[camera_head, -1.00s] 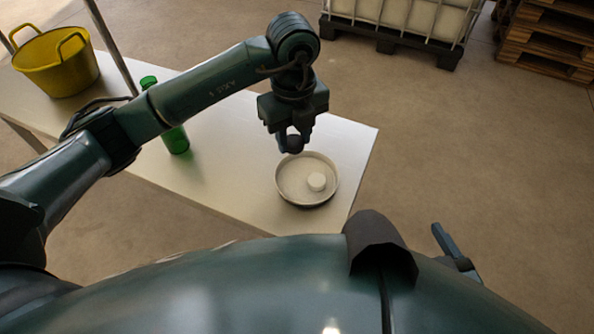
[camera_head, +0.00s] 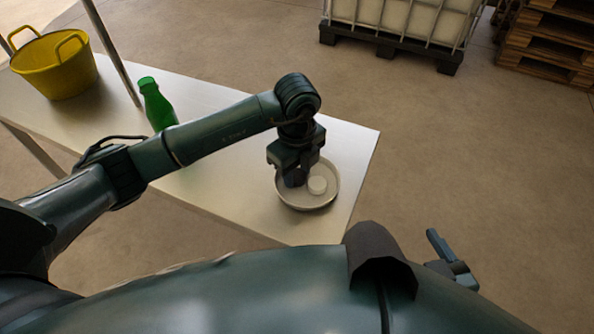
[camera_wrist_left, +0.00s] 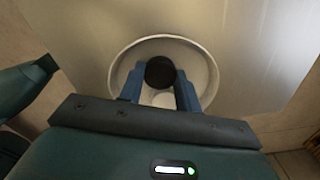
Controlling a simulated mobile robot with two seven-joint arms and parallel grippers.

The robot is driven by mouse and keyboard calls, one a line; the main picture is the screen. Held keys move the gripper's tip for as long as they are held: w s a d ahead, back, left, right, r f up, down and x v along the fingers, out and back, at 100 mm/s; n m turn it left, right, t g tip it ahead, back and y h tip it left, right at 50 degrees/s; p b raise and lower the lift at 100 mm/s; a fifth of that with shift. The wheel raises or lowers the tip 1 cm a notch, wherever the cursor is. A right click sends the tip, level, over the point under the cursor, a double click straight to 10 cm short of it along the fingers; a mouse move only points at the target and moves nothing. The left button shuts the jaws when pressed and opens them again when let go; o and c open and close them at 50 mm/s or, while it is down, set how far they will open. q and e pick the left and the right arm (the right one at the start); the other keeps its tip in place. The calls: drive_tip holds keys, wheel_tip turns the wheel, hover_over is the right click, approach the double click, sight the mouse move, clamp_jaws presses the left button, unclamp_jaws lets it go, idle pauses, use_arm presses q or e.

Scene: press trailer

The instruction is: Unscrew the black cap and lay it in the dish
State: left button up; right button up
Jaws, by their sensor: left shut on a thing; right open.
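My left gripper (camera_head: 294,180) is shut on the black cap (camera_wrist_left: 160,72), seen between its blue fingers in the left wrist view. It holds the cap low over the dish (camera_head: 308,207), within the rim; I cannot tell whether the cap touches the bottom. The dish is round and pale, and also shows in the left wrist view (camera_wrist_left: 207,78). A white round piece (camera_head: 318,185) lies in it, just right of the gripper. A green bottle (camera_head: 156,103) stands behind my left arm, its lower part hidden. My right gripper (camera_head: 452,262) is open and empty at the lower right, away from the table.
The pale table (camera_head: 335,145) is clear around the dish, which stands near its right end. A yellow tub (camera_head: 55,68) stands at the table's far left, beside a metal post (camera_head: 112,50). A caged tank (camera_head: 400,20) and wooden pallets (camera_head: 550,45) stand on the floor behind.

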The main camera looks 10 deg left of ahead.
use_arm(q)
drive_tip(key=shift+f, duration=0.2)
drive_tip(key=o, duration=1.1)
drive_tip(key=shift+c, duration=0.2)
